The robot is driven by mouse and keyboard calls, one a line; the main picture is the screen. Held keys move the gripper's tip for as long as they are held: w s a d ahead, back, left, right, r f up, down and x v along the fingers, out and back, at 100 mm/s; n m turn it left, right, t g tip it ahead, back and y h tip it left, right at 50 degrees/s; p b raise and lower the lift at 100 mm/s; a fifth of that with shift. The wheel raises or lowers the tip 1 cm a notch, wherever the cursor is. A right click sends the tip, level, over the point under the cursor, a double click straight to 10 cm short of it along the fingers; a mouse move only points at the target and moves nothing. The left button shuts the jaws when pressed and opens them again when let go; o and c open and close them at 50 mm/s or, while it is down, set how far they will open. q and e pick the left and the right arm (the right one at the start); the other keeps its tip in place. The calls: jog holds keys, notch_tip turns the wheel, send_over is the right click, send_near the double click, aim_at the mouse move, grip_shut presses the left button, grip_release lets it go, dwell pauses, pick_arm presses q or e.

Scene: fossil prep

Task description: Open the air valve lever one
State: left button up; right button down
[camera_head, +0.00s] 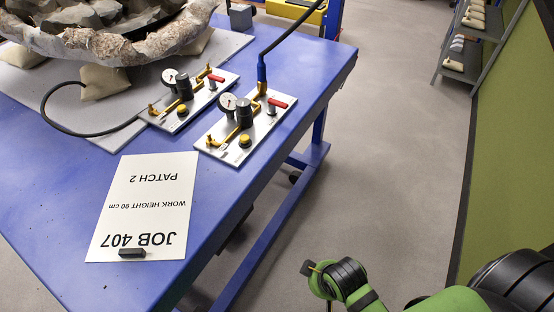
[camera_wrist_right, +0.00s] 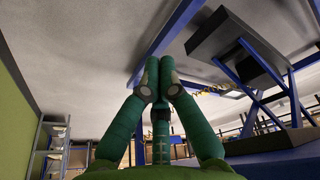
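Two silver air panels lie side by side on the blue table: a left panel (camera_head: 172,123) and a right panel (camera_head: 232,152). Each has a round gauge, a black knob, a yellow button and brass pipework. A red lever (camera_head: 216,78) sits on the left panel and another red lever (camera_head: 277,103) on the right one. I cannot tell which is lever one. My right gripper (camera_head: 309,268) is over the floor, right of the table and apart from both panels. In the right wrist view its green fingers (camera_wrist_right: 158,66) are together with nothing visible between them. My left gripper is not in view.
A blue table (camera_head: 60,185) holds a white job sign (camera_head: 145,200) with a black block on it, and a jacketed fossil (camera_head: 130,45). Black hoses (camera_head: 70,132) run to the panels. Open floor (camera_head: 400,130) lies right of the table; shelves (camera_head: 462,62) stand farther right.

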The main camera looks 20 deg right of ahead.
jog(key=w+d+r+n+t+h+b, duration=0.25)
jog(key=w+r+n+t, duration=0.55)
jog(key=w+r, duration=0.85)
jog(key=w+a+r+n+t, duration=0.1)
jog(key=w+r+n+t, duration=0.1)
jog(key=w+a+r+n+t, duration=0.1)
jog(key=w+r+n+t, duration=0.1)
jog(key=w, duration=0.1)
jog(key=w+a+r+n+t, duration=0.2)
jog(key=w, duration=0.1)
jog(key=shift+w+r+n+t+y+p, duration=0.2)
jog(key=shift+r+n+t+y+p, duration=0.1)
jog(key=shift+r+y, duration=0.05)
